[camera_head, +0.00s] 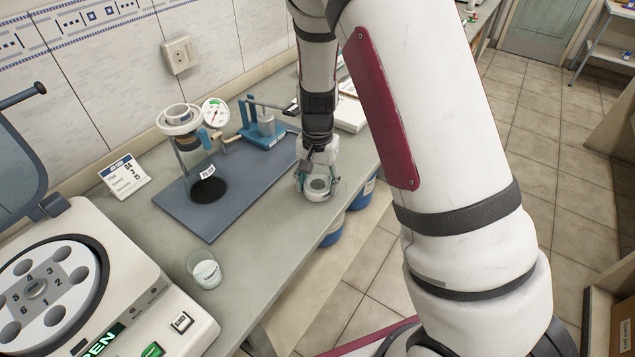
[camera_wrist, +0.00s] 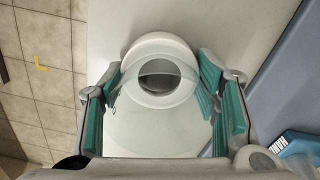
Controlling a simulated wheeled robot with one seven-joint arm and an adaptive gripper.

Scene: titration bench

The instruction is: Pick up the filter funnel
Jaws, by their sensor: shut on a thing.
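The filter funnel (camera_head: 318,187), a white round piece with a clear glass wall, is at the bench's right edge in the head view. My gripper (camera_head: 317,174) is shut around it from above. In the wrist view the funnel (camera_wrist: 160,60) shows its white ring and clear wall between the teal finger pads of my gripper (camera_wrist: 162,95). The fingers are on opposite sides of it. Its underside is hidden, and I cannot tell whether it touches the bench.
A blue-grey mat (camera_head: 225,206) holds a vessel with white collar (camera_head: 181,122), a gauge (camera_head: 215,112), a blue press (camera_head: 266,125) and a black disc (camera_head: 208,190). A glass beaker (camera_head: 206,272) and a centrifuge (camera_head: 150,290) stand nearer. Blue containers (camera_head: 361,194) are below the bench edge.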

